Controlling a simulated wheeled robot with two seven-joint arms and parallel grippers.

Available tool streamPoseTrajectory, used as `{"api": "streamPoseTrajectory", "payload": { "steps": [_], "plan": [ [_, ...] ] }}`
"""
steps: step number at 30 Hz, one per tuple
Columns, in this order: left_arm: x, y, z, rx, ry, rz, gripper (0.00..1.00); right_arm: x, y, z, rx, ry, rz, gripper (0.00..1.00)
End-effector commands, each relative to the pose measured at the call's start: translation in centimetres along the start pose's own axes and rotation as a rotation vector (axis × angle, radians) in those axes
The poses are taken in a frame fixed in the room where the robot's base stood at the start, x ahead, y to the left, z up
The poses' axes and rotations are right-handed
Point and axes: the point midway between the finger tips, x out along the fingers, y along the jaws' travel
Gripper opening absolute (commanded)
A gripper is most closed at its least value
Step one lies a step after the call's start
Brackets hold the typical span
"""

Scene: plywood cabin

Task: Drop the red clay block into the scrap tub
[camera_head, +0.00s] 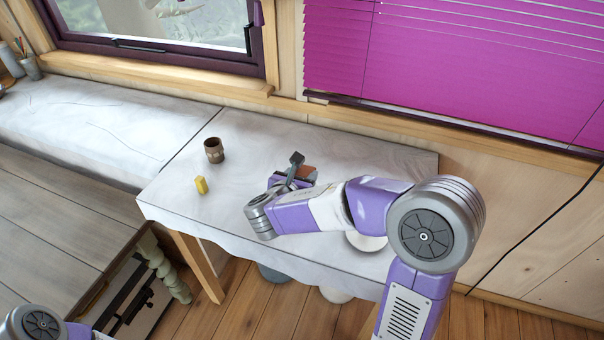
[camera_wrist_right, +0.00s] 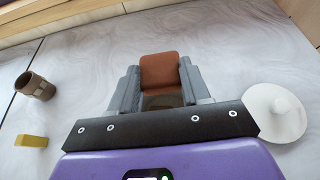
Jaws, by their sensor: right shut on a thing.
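The red clay block (camera_wrist_right: 160,70) is between the two fingers of my right gripper (camera_wrist_right: 158,88), which is shut on it above the white table. In the head view the block (camera_head: 307,173) shows as a small reddish-brown patch beside the right gripper (camera_head: 294,172). Its lower part is hidden by the gripper, and I cannot tell how far it is above the table. Two round tubs, one grey (camera_head: 272,273) and one pale (camera_head: 335,295), stand on the floor below the table's front edge, partly hidden. I cannot tell which is the scrap tub. My left gripper is not in view.
On the white table (camera_head: 180,180) stand a brown cup (camera_head: 213,150) and a yellow block (camera_head: 201,185), left of the right gripper. A white round lid with a knob (camera_wrist_right: 283,108) lies to the right, partly behind my arm in the head view. The table's left part is mostly clear.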

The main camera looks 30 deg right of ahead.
Motion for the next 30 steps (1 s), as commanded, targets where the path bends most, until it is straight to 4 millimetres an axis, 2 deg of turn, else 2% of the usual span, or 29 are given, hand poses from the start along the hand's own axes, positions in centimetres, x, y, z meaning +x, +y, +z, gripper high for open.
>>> {"api": "streamPoseTrajectory", "payload": {
  "steps": [6,7,12,22,26,30],
  "plan": [
    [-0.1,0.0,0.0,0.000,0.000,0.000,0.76,0.0,0.0,0.1,0.000,-0.001,0.001,0.12],
    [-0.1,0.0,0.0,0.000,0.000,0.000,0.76,0.0,0.0,0.1,0.000,-0.001,0.001,0.50],
    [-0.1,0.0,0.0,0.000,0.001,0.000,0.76,0.0,0.0,0.1,0.000,-0.001,0.000,0.76],
    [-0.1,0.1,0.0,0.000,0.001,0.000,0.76,-0.3,0.0,0.0,-0.001,0.000,0.001,0.76],
    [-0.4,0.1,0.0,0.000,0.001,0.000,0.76,-1.9,0.1,0.1,-0.002,-0.001,0.004,0.76],
    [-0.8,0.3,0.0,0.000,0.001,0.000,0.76,-4.4,0.1,0.2,-0.002,-0.002,0.005,0.76]
  ]
}}
